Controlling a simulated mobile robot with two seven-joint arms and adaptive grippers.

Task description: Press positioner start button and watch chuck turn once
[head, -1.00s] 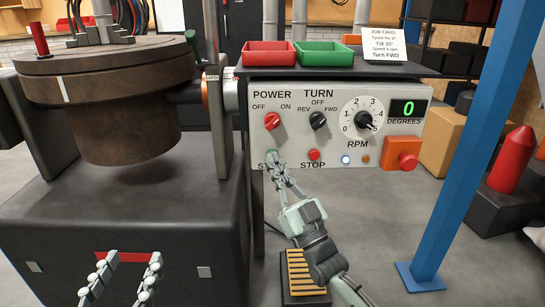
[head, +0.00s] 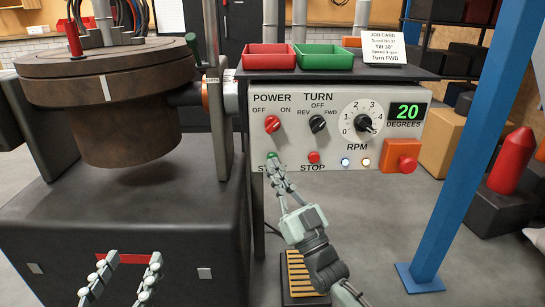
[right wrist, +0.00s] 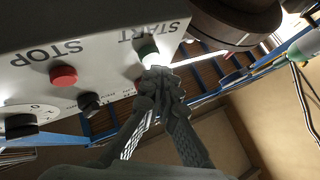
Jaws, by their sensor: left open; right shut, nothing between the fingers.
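The control panel (head: 330,142) has a green START button (head: 271,156), also visible in the right wrist view (right wrist: 148,48). My right gripper (head: 273,164) is shut and empty, with its fingertips just below the button; I cannot tell whether they touch it. In the right wrist view the closed fingertips (right wrist: 158,78) are right by the button's base. The brown round chuck (head: 130,120) stands at left, with a white mark (head: 105,88) on its rim facing front. The degrees display (head: 407,111) reads 20. My left gripper (head: 118,278) is open and empty, low at left.
A red STOP button (head: 314,157) is right of START. A red POWER knob (head: 271,123), a TURN knob (head: 317,122) and an RPM dial (head: 363,123) sit above. Blue and amber lamps are lit. Red and green trays stand on the shelf. A blue post (head: 462,140) is at right.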

